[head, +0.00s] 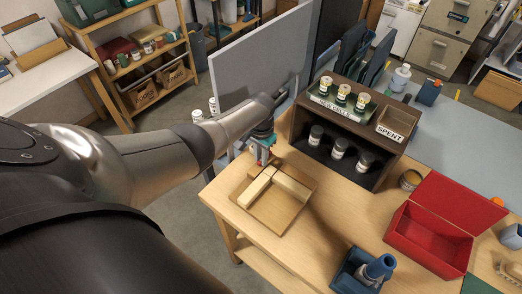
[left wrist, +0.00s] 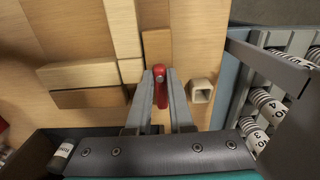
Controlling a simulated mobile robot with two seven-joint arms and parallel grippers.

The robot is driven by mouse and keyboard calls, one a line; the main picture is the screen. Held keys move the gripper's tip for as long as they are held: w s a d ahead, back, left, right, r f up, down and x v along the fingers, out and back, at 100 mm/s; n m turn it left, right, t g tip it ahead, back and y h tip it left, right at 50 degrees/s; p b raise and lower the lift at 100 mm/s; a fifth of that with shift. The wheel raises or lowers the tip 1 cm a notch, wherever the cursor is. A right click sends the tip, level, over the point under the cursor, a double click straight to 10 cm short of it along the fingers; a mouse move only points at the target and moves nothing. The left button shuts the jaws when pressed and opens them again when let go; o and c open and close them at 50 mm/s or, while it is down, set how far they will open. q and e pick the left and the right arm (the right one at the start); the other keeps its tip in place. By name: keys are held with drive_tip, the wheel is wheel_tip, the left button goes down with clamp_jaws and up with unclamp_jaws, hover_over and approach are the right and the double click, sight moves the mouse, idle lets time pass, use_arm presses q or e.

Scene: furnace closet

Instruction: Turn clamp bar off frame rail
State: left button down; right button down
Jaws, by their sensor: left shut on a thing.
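A red clamp bar (left wrist: 159,88) is between the two grey fingers of my left gripper (left wrist: 158,78), which is shut on it, in the left wrist view. In the head view my left gripper (head: 262,160) is at the far left end of the wooden workbench, at the back edge of a wooden board (head: 276,217). Pale frame rails (head: 292,185) meet in a corner on that board. The rails also show in the left wrist view (left wrist: 85,76), to the left of my fingers. The gripper hides most of the clamp bar in the head view. My right gripper is not in view.
A dark shelf (head: 300,128) with several jars and a SPENT bin (head: 397,122) stands behind the board. An open red box (head: 430,232) and a blue holder (head: 358,270) lie to the right. A small square tube (left wrist: 201,91) is right of the fingers.

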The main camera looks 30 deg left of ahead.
use_arm(q)
drive_tip(key=c, duration=0.8)
unclamp_jaws()
drive_tip(key=shift+r, duration=0.15)
drive_tip(key=shift+r, duration=0.3)
wheel_tip(320, 180, up, 14)
drive_tip(key=p, duration=0.3)
drive_tip(key=shift+r+p, duration=0.25)
drive_tip(key=shift+p, duration=0.15)
drive_tip(key=shift+d+f, duration=0.1)
